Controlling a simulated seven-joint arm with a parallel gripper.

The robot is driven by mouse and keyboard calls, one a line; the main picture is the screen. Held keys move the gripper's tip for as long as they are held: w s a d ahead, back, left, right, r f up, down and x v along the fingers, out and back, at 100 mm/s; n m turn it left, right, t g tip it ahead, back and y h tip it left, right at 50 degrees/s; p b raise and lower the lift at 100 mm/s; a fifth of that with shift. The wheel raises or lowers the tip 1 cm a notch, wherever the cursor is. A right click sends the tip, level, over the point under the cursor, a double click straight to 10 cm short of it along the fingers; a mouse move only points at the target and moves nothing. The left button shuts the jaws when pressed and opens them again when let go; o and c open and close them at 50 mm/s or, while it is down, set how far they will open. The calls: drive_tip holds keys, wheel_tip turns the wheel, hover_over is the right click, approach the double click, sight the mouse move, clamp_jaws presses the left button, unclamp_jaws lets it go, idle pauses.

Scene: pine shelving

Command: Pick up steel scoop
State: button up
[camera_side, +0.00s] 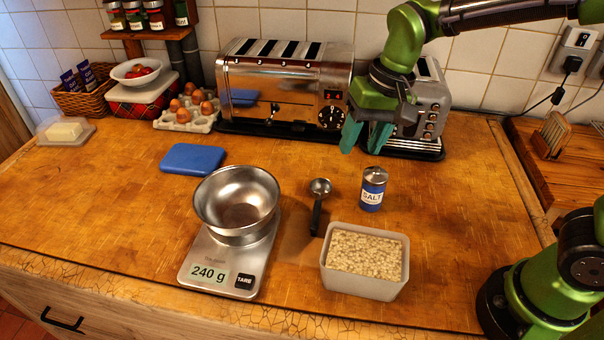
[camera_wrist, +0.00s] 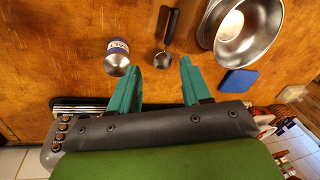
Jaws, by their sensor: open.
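The steel scoop (camera_side: 318,204) lies on the wooden worktop, between the metal bowl and the salt tin, with its black handle toward the front. In the wrist view the scoop (camera_wrist: 167,48) is beyond my fingertips, near the gap between them, its round bowl end closest to me. My gripper (camera_side: 363,139) is above the back of the worktop, in front of the toasters. In the wrist view my gripper's green fingers (camera_wrist: 158,75) are spread apart with nothing between them. My gripper is apart from the scoop.
A blue salt tin (camera_side: 371,195) stands right of the scoop. A tub of oats (camera_side: 364,284) is in front. A metal bowl (camera_side: 222,190) sits on a scale (camera_side: 262,262) reading 240 g. A blue pad (camera_side: 193,159) lies behind. Toasters (camera_side: 270,85) line the wall.

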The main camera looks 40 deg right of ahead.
drive_tip(key=w+a+f+m+g+h, duration=0.2)
drive_tip(key=w+a+f, duration=0.15)
drive_tip(key=w, duration=0.25)
drive_tip(key=m, duration=0.3)
hover_over(318, 204)
drive_tip(key=f, duration=1)
drive_tip(key=shift+a, duration=0.25)
drive_tip(key=shift+d+f, duration=0.2)
drive_tip(key=shift+f, duration=2.4)
clamp_jaws()
